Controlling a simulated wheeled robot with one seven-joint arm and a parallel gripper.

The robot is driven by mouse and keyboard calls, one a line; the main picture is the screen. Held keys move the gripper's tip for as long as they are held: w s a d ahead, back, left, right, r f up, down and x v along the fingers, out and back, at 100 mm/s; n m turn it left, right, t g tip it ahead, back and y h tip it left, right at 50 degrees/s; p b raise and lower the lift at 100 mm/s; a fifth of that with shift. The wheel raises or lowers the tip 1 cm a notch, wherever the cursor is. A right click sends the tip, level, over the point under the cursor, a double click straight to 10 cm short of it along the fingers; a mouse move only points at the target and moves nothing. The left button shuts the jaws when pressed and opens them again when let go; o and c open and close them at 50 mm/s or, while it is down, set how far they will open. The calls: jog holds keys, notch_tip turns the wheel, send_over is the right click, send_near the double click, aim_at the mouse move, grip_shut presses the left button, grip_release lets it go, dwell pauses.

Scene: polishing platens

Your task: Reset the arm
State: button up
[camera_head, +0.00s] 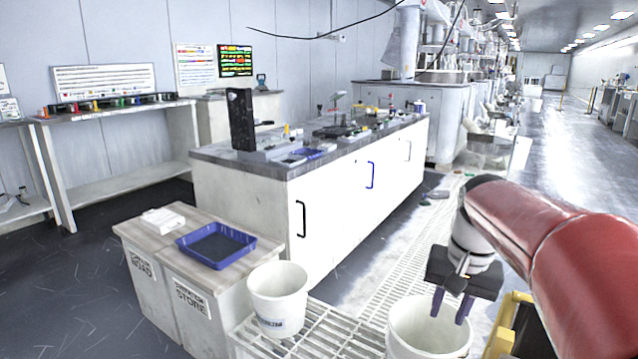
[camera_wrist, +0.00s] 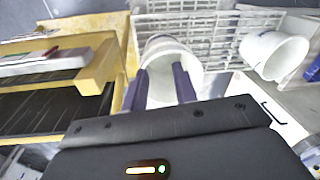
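My gripper (camera_head: 450,312) hangs at the lower right with its dark purple fingers pointing down over a white bucket (camera_head: 428,330). In the wrist view the two fingers of my gripper (camera_wrist: 160,82) stand apart with nothing held between them. The bucket's round mouth (camera_wrist: 172,50) shows behind and between them there. My red arm enters from the right edge of the head view. I cannot tell whether the fingertips reach below the bucket's rim.
A second white bucket (camera_head: 278,298) stands on a white grating (camera_head: 335,330) to the left. A blue tray (camera_head: 215,245) and a small white box (camera_head: 163,219) sit on low cabinets. A long white bench (camera_head: 335,205) with tools lies behind. A yellow frame (camera_head: 503,325) stands close by the right bucket.

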jog(key=s+a+f+n+t, duration=0.2)
jog(key=s+a, duration=0.1)
jog(key=s, duration=0.5)
jog(key=s+a+f+n+t, duration=0.2)
jog(key=s+a, duration=0.1)
jog(key=s, duration=0.5)
jog(key=shift+a+f+n+h, duration=0.25)
jog(key=shift+a+n+h, duration=0.05)
jog(key=shift+a+h, duration=0.1)
jog(key=shift+s, duration=0.2)
